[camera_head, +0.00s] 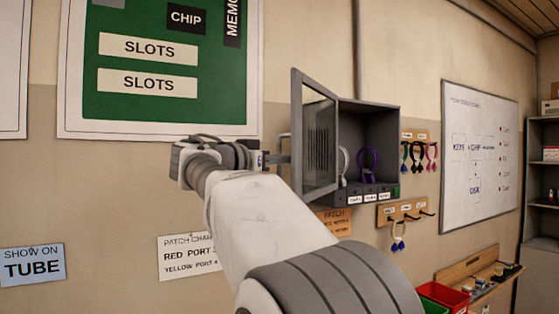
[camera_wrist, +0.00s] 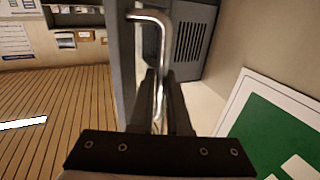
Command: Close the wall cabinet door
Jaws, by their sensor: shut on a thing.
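The grey wall cabinet (camera_head: 383,125) hangs right of centre in the head view. Its glass-paned door (camera_head: 318,140) stands open, swung out from the left side, so the inside shows. The door's bent metal handle (camera_wrist: 152,17) shows in the wrist view, along the door edge (camera_wrist: 122,55). My gripper (camera_head: 279,159) is at the handle on the door's outer face. In the wrist view my gripper's fingers (camera_wrist: 160,85) are shut on the handle's lower part. The cabinet's vented side (camera_wrist: 193,42) is behind the fingers there.
Looped cables, including a purple one (camera_head: 368,162), hang inside the cabinet. Hooks with cables (camera_head: 418,152) and a whiteboard (camera_head: 480,143) are on the wall to the right. A red bin (camera_head: 446,297) stands below. A green poster (camera_head: 160,65) hangs to the left.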

